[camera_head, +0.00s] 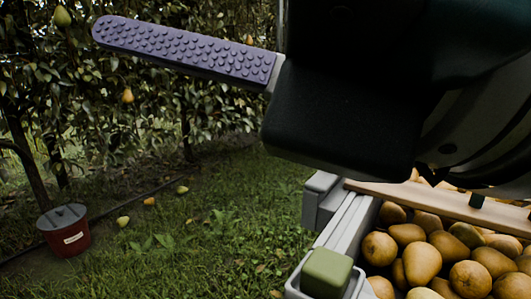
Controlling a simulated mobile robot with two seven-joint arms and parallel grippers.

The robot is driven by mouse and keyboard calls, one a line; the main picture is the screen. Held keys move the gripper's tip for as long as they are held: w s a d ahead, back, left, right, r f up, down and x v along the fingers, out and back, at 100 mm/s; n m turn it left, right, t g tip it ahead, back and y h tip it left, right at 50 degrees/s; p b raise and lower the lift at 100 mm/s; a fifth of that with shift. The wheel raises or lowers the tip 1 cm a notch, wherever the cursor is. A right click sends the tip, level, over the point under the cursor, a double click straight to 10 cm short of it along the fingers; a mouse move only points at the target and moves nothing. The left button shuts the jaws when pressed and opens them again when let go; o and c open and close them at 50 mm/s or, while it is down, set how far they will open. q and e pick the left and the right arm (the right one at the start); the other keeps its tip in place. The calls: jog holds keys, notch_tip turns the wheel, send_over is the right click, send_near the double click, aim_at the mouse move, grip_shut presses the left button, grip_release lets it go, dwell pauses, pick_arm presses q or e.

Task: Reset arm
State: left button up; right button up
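My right gripper (185,51) is very close to the camera, its arm filling the upper right. One long finger with a purple studded pad points left across the trees. The second finger is not visible, so its opening cannot be judged. I see nothing held against the pad. My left gripper is out of view. Pears hang in the trees, one at the top left (62,16) and one lower (127,96).
A crate with a grey rim (343,238) full of brown-yellow pears (422,262) stands at the lower right, partly hidden by my arm. A green block (326,272) sits at its corner. A lidded red bucket (67,238) stands left. Several pears lie on the grass (220,235).

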jog(key=w+d+f+m+t+h, duration=0.3)
jog(key=w+d+m+t+h, duration=0.35)
jog(key=m, duration=0.55)
jog(key=w+d+f+m+t+h, duration=0.35)
jog(key=d+m+t+h, duration=0.45)
jog(key=m, duration=0.5)
jog(key=s+d+f+m+g+h, duration=0.1)
jog(key=d+f+m+g+h, duration=0.35)
jog(key=d+f+m, duration=0.45)
jog(key=s+d+f+m+g+h, duration=0.25)
jog(key=s+d+f+g, duration=0.35)
jog(key=s, duration=0.4)
jog(key=s+d+f+m+g+h, duration=0.2)
jog(key=s+d+f+m+g, duration=0.2)
jog(key=s+d+f, duration=0.35)
jog(key=s+a+m+y+p, duration=0.2)
jog(key=a+m+y, duration=0.2)
jog(key=a, duration=0.8)
notch_tip(320, 180, up, 78)
jog(key=p, duration=7.7)
jog(key=shift+w+f+h, duration=0.15)
jog(key=shift+h, duration=0.2)
